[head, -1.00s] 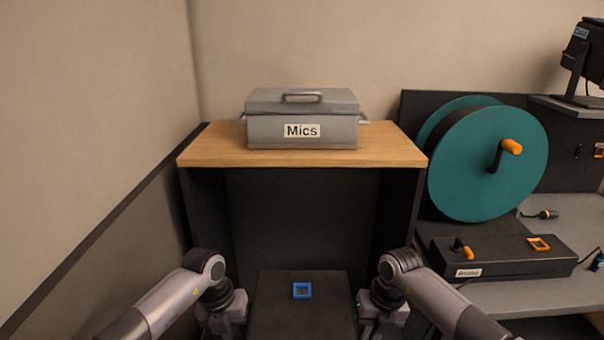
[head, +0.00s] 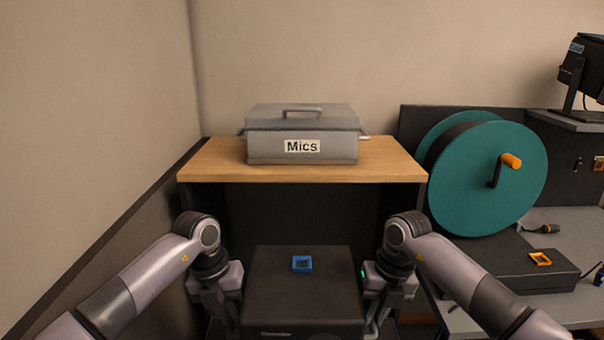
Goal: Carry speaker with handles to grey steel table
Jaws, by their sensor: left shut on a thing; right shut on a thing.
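The speaker (head: 270,300) is a black box at the bottom centre of the head view, with its lower part cut off by the frame. My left gripper (head: 228,312) is shut at its left side and my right gripper (head: 374,314) is shut at its right side, where the handles are mostly hidden. The speaker looks level, held between both arms in front of the wooden-topped cabinet. A grey tabletop (head: 575,222) shows at the right; I cannot tell for sure that it is the grey steel table.
A small blue square frame (head: 302,263) lies on the speaker. A grey Mics case (head: 302,130) stands on the cabinet (head: 212,165). A wall closes the left.

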